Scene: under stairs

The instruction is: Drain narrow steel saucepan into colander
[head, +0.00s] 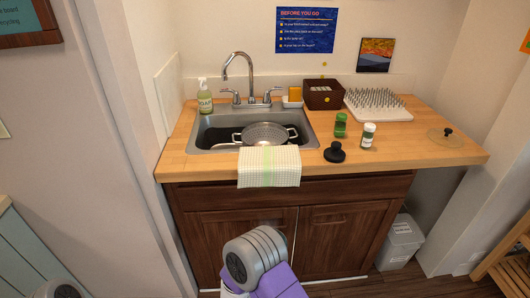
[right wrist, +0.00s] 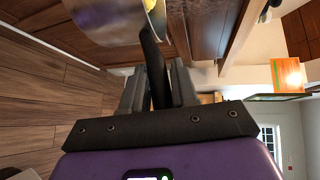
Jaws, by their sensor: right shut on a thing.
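The colander (head: 265,134), perforated metal with two side handles, sits in the sink basin (head: 208,131). The steel saucepan (right wrist: 105,22) shows at the top of the right wrist view, cut off by the frame, with a yellow patch at its upper right edge. My right gripper (right wrist: 158,88) is shut on its black handle (right wrist: 152,58). The saucepan is not visible in the head view, where neither gripper's fingers show. I cannot tell how full the saucepan is.
A checked towel (head: 269,167) hangs over the counter's front edge. A soap bottle (head: 205,97) and faucet (head: 240,68) stand around the sink. A black knob-like object (head: 334,152), two jars (head: 340,125), a spiked rack (head: 377,104) and a glass lid (head: 446,137) occupy the right counter.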

